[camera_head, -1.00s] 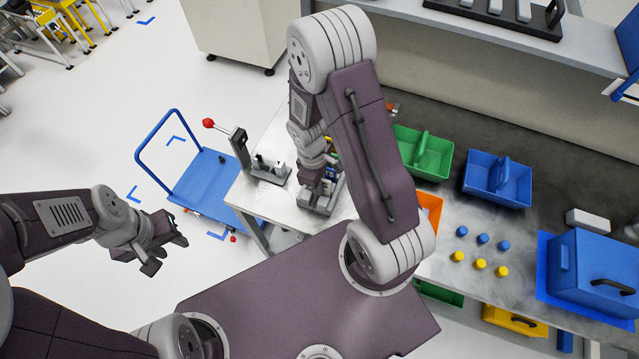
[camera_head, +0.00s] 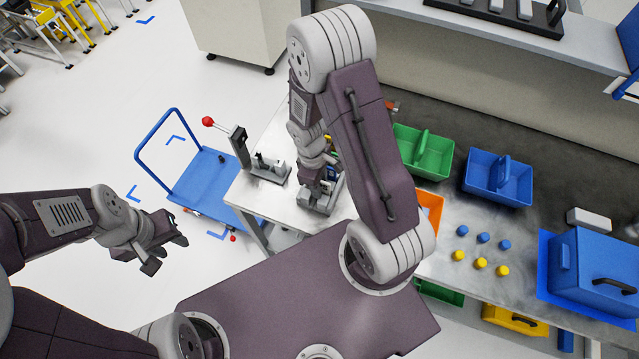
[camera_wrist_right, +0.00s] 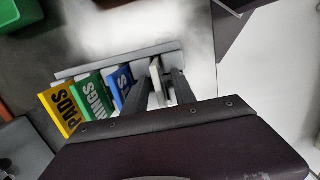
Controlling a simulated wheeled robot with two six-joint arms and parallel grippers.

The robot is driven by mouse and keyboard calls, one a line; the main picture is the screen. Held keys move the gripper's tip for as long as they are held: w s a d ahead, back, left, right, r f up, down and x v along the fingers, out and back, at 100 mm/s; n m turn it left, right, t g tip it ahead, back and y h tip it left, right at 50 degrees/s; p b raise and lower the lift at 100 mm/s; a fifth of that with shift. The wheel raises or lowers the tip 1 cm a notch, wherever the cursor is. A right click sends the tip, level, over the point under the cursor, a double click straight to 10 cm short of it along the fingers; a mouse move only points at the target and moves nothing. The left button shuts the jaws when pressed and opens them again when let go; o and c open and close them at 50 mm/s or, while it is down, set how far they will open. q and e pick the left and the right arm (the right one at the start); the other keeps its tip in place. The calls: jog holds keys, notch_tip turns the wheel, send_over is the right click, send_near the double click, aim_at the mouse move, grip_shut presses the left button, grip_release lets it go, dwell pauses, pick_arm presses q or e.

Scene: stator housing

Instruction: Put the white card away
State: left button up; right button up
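The white card (camera_wrist_right: 156,82) stands in a grey holder (camera_wrist_right: 75,73) in the right wrist view, to the right of a yellow card (camera_wrist_right: 62,108), a green card (camera_wrist_right: 92,95) and a blue card (camera_wrist_right: 122,80). My right gripper (camera_wrist_right: 163,85) has its fingers apart, one on each side of the white card; whether they touch it is not clear. In the head view my right gripper (camera_head: 320,184) is low over the holder on the table, mostly hidden by my arm. My left gripper (camera_head: 168,254) is open and empty, off the table at the left.
A press with a red knob (camera_head: 207,121) stands left of the holder. Green (camera_head: 424,155), blue (camera_head: 497,182) and orange (camera_head: 431,213) bins, several caps (camera_head: 481,263) and a blue case (camera_head: 597,275) lie to the right. A blue trolley (camera_head: 205,183) stands left of the table.

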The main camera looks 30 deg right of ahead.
jog(key=r, duration=0.8)
jog(key=shift+w+a+r, duration=0.35)
jog(key=shift+w+r, duration=0.1)
dwell(0.7)
jog(key=s+m, duration=0.1)
jog(key=m, duration=0.2)
jog(key=s+a+r+m+t+b, duration=0.1)
jog(key=s+m, duration=0.1)
jog(key=s+a+m+t+y+b, duration=0.1)
jog(key=m, duration=0.2)
jog(key=shift+s+r+m, duration=0.25)
jog(key=shift+m, duration=0.05)
jog(key=shift+s, duration=0.2)
jog(key=shift+w, duration=0.15)
